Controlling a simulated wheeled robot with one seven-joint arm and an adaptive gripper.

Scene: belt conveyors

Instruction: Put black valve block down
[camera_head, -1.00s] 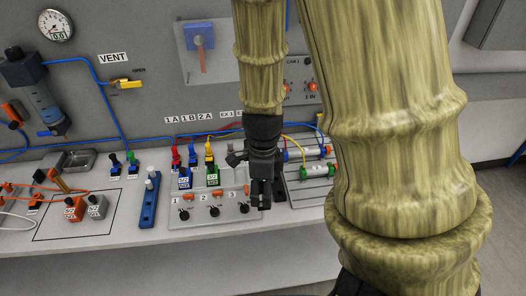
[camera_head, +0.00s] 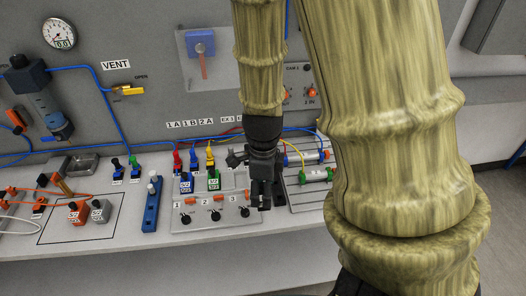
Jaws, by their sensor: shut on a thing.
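My gripper (camera_head: 263,204) points down at the right end of the light grey manifold panel (camera_head: 215,234), just right of its knob marked 3. It is shut on a dark thing that I take to be the black valve block. The block cannot be told apart from the black fingers at this size. I cannot tell whether it touches the panel.
A blue rail (camera_head: 151,208) stands left of the panel. Farther left, an orange block (camera_head: 77,212) and a grey block (camera_head: 99,210) sit in a black outline. Cylinders (camera_head: 317,175) lie right of my gripper. Coloured hoses run behind. The bench front is clear.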

